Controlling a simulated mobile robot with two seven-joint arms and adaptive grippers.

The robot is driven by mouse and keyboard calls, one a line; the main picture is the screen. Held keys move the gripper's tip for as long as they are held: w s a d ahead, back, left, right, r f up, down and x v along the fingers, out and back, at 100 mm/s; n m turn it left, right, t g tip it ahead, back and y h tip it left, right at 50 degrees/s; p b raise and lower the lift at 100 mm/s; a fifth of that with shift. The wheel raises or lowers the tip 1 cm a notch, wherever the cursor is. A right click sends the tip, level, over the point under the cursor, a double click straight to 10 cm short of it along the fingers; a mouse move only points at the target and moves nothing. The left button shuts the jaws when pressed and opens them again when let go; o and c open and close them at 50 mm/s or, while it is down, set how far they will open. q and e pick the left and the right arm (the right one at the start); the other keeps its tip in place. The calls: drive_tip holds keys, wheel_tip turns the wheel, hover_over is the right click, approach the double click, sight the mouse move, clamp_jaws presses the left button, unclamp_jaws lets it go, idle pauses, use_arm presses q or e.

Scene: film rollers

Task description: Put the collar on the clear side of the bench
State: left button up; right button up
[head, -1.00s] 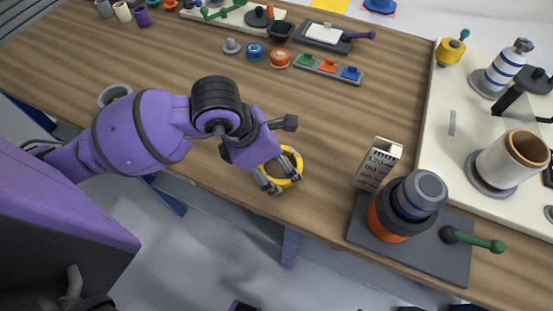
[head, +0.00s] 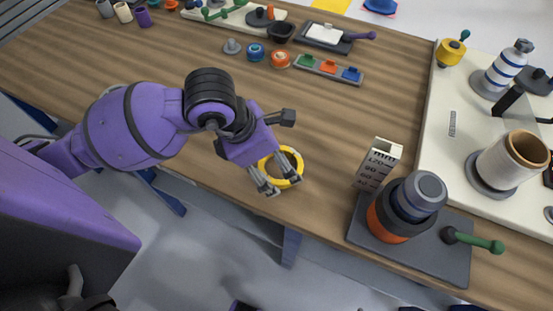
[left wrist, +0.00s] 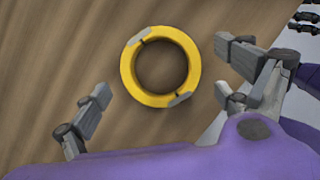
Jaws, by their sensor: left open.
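The collar, a yellow ring with grey patches (head: 297,159), lies flat on the wooden bench (head: 330,125) near its front edge. In the left wrist view the collar (left wrist: 128,72) sits a little beyond and between my fingertips. My left gripper (head: 277,186) is over it with the fingers spread. In the left wrist view both fingers of my left gripper (left wrist: 160,88) stand apart, with visible gaps to the ring and nothing held.
A dark base (head: 430,254) with an orange and grey roller and green-handled lever stands to the right, beside a white scale block (head: 378,165). A cream board (head: 453,165) holds rollers. Small parts and a rack (head: 327,70) are at the back. The bench middle is clear.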

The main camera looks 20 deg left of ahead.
use_arm(q)
drive_tip(key=p+v, duration=0.3)
drive_tip(key=v, duration=0.7)
use_arm(e)
drive_tip(key=r, duration=0.3)
drive_tip(key=shift+w+r, duration=0.15)
drive_tip(key=shift+w, duration=0.15)
use_arm(q)
drive_tip(key=shift+r, duration=0.1)
use_arm(e)
drive_tip(key=shift+w+r, duration=0.1)
drive_tip(key=shift+w, duration=0.35)
